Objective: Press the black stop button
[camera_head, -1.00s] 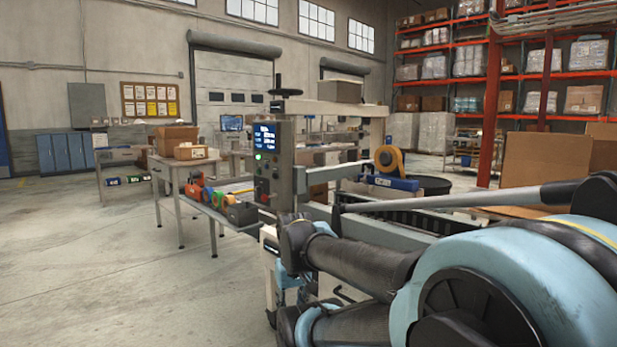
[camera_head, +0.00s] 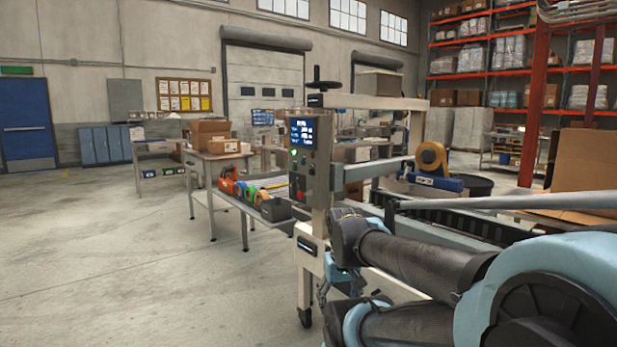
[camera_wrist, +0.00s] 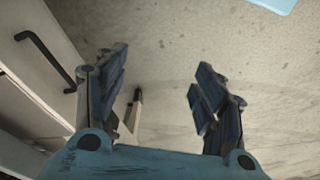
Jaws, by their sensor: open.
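A grey control panel (camera_head: 303,168) stands upright on the post of a beige machine (camera_head: 309,262) near the middle of the head view. It carries a lit blue screen (camera_head: 302,132), a glowing green button (camera_head: 294,153) and several small dark and reddish controls. These are too small for me to tell which is the black stop button. My gripper (camera_wrist: 162,62) is open and empty in the wrist view, with its fingers spread above bare concrete floor. The panel does not show in the wrist view. In the head view my arm covers the lower right.
Tape rolls (camera_head: 250,190) lie on a low shelf left of the panel. A table with cardboard boxes (camera_head: 211,133) stands behind. An orange tape dispenser (camera_head: 431,160) sits right of the panel. A black handle (camera_wrist: 45,55) on a pale surface is at left in the wrist view. The left floor is open.

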